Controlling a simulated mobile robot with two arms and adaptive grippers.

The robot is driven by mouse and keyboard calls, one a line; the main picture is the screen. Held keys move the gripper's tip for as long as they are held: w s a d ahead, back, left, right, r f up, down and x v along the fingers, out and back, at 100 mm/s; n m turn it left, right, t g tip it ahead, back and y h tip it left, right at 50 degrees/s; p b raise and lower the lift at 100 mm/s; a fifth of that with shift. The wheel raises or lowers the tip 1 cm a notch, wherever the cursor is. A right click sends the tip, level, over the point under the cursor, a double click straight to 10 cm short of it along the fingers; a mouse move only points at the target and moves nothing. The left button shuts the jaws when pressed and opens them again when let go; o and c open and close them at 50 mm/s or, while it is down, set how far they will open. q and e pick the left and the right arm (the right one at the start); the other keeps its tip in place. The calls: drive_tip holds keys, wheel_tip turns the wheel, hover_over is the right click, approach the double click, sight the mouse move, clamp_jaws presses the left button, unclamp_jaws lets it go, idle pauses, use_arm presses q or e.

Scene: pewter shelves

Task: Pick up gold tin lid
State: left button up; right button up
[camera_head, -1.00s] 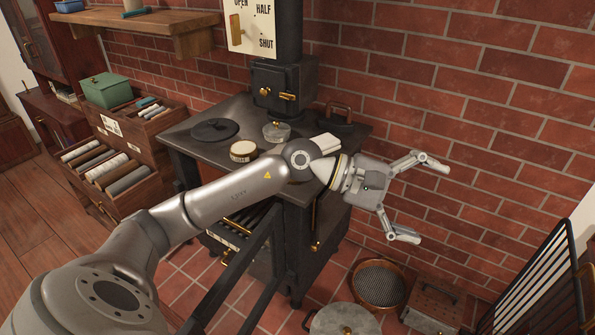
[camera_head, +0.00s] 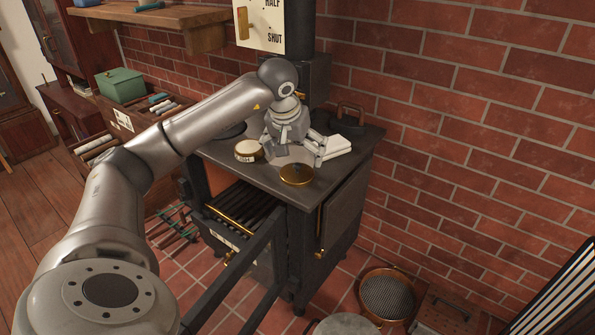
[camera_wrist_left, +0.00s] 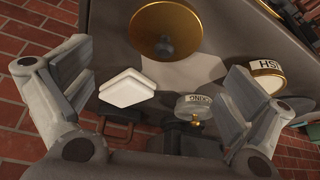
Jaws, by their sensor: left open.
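The gold tin lid (camera_head: 297,174) lies flat on the dark stove top near its front edge, a round disc with a small dark knob. My left gripper (camera_head: 296,157) is open, pointing down over the stove top just behind the lid. In the left wrist view its two fingers (camera_wrist_left: 160,85) are spread wide with nothing held between them. My right gripper is not in view.
A round cream tin with a label (camera_head: 247,151) stands left of the gripper. A folded white cloth or pad (camera_head: 337,147) lies to the right. A grey labelled tin (camera_wrist_left: 193,107) shows in the wrist view. An iron-like dark object (camera_head: 349,115) stands at the back right.

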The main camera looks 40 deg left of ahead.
sight(297, 164)
use_arm(q)
drive_tip(key=shift+w+a+f, duration=0.1)
drive_tip(key=shift+w+f, duration=0.15)
drive_tip(key=shift+f, duration=0.35)
drive_tip(key=p+x, duration=0.2)
drive_tip(key=x, duration=0.2)
drive_tip(key=shift+s+a, duration=0.1)
drive_tip(key=shift+s, duration=0.1)
drive_tip(key=shift+w+a+f, duration=0.1)
drive_tip(key=shift+w+f, duration=0.15)
drive_tip(key=shift+f, duration=0.3)
drive_tip(key=c, duration=1)
drive_tip(key=shift+r, duration=0.2)
